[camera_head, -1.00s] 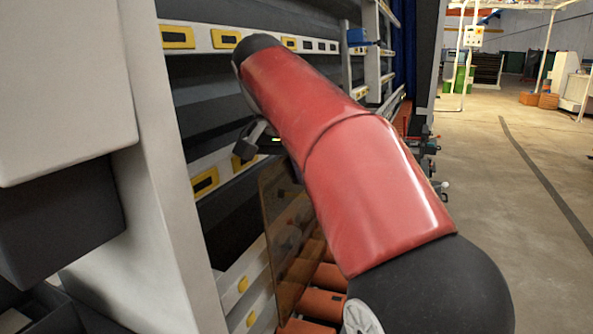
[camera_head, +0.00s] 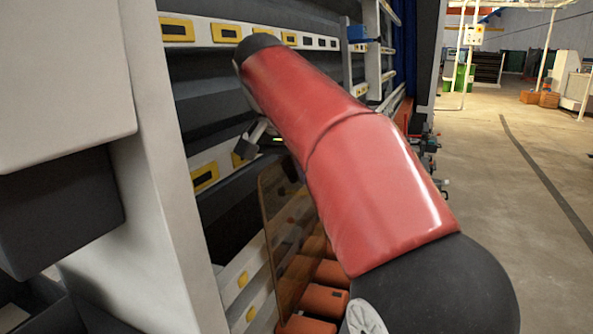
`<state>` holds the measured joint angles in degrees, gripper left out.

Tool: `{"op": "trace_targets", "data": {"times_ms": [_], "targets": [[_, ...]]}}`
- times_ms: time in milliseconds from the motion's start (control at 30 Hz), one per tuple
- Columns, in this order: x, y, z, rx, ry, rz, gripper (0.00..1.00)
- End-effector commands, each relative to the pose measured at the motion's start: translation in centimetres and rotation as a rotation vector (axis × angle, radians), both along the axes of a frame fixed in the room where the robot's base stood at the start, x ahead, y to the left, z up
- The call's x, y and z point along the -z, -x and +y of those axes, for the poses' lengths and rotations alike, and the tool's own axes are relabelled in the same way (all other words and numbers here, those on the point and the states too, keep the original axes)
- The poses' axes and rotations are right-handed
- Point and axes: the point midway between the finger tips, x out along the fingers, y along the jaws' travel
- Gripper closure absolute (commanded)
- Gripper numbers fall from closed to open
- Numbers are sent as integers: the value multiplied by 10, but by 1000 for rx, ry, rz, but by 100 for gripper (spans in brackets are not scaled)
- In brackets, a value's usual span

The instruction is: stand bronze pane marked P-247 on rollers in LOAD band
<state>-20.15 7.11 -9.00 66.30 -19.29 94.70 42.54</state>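A see-through bronze pane (camera_head: 283,250) stands close to upright, along the washer's side, left of my red arm. Its right part is hidden behind the arm. No P-247 mark is readable. Orange rollers (camera_head: 324,300) show below and beside the pane, some through it. I cannot tell whether its lower edge touches them. My gripper (camera_head: 250,140) is near the pane's top edge, mostly hidden behind my arm. No LOAD label is visible.
The washer's dark back wall carries pale rails (camera_head: 205,175) with yellow-framed slots. A large white housing (camera_head: 160,200) stands close on the left. A blue box (camera_head: 357,35) sits farther along. The concrete floor (camera_head: 500,190) on the right is open.

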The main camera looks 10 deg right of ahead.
Motion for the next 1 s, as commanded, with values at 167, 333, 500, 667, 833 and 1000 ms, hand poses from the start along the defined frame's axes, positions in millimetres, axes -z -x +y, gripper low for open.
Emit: {"op": "trace_targets", "data": {"times_ms": [167,333,500,667,833,1000], "targets": [[0,0,0,0,0,1,71],[2,0,0,0,0,5,71],[-9,2,3,-1,0,3,71],[-35,8,11,-1,-1,0,71],[-60,15,20,-1,-1,0,71],[-71,19,24,-1,0,1,71]]}}
